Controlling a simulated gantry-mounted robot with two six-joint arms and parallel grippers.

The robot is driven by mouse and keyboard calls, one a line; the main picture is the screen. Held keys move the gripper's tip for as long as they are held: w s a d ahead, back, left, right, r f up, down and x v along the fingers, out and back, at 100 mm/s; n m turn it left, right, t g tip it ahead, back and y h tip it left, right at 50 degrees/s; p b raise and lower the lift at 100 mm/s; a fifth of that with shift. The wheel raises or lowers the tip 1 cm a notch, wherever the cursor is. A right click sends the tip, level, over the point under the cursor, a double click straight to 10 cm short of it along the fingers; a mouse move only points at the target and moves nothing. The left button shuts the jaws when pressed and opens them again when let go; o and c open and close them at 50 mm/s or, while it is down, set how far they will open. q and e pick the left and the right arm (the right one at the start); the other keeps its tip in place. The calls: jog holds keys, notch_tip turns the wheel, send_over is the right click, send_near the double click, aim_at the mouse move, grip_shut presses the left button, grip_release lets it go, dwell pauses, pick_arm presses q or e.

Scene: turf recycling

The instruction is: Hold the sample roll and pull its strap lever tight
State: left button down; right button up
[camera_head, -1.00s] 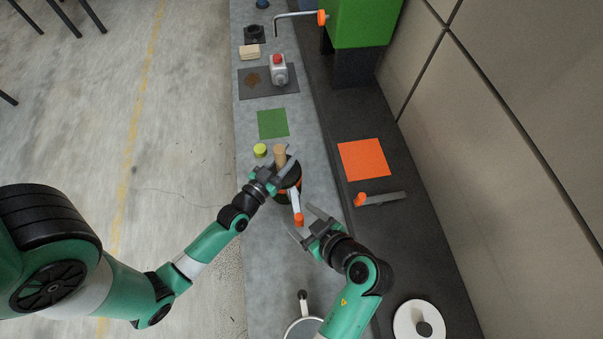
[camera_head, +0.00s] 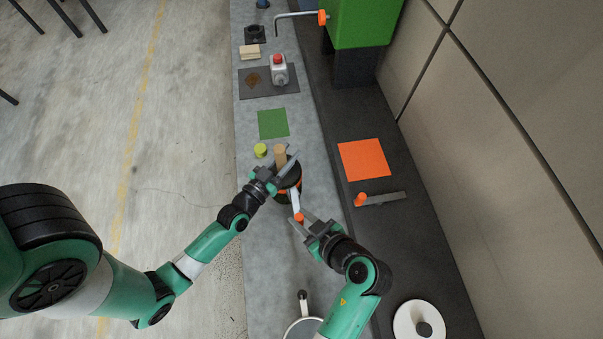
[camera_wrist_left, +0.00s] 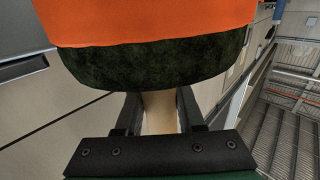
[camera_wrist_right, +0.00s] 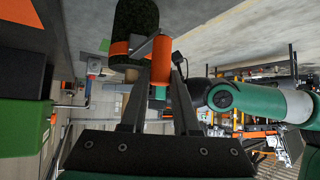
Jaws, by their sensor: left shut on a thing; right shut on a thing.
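The sample roll (camera_head: 290,180) is dark green with an orange strap and a light wooden core (camera_head: 280,154) sticking out. It lies on the grey bench. My left gripper (camera_head: 281,165) is shut on the wooden core, which shows between its fingers in the left wrist view (camera_wrist_left: 160,112); the roll's dark end and orange strap (camera_wrist_left: 150,20) fill the top there. The strap lever (camera_head: 294,202) is a grey bar with an orange tip. My right gripper (camera_head: 301,217) is shut on that orange tip (camera_wrist_right: 161,62). The roll (camera_wrist_right: 135,18) is beyond it in the right wrist view.
A yellow-green cap (camera_head: 260,150) stands left of the roll. A green square (camera_head: 273,123) lies farther back. An orange square (camera_head: 364,160) and an orange-ended tool (camera_head: 382,198) lie right. A white ring-shaped roll (camera_head: 404,320) and a round-framed item (camera_head: 303,325) are near the front.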

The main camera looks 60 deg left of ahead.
pick_arm(q)
jog(key=shift+r, duration=0.1)
pick_arm(e)
jog(key=shift+s+a+m+t, duration=0.3)
jog(key=shift+s+m+t, duration=0.1)
jog(key=shift+s, duration=0.25)
jog(key=shift+s+a+m+t, duration=0.3)
jog(key=shift+s+m, duration=0.1)
jog(key=shift+s, duration=0.2)
jog(key=shift+s+a+m+t, duration=0.4)
jog(key=shift+s, duration=0.15)
jog(key=shift+s+a+m+t, duration=0.45)
jog(key=shift+m+t, duration=0.05)
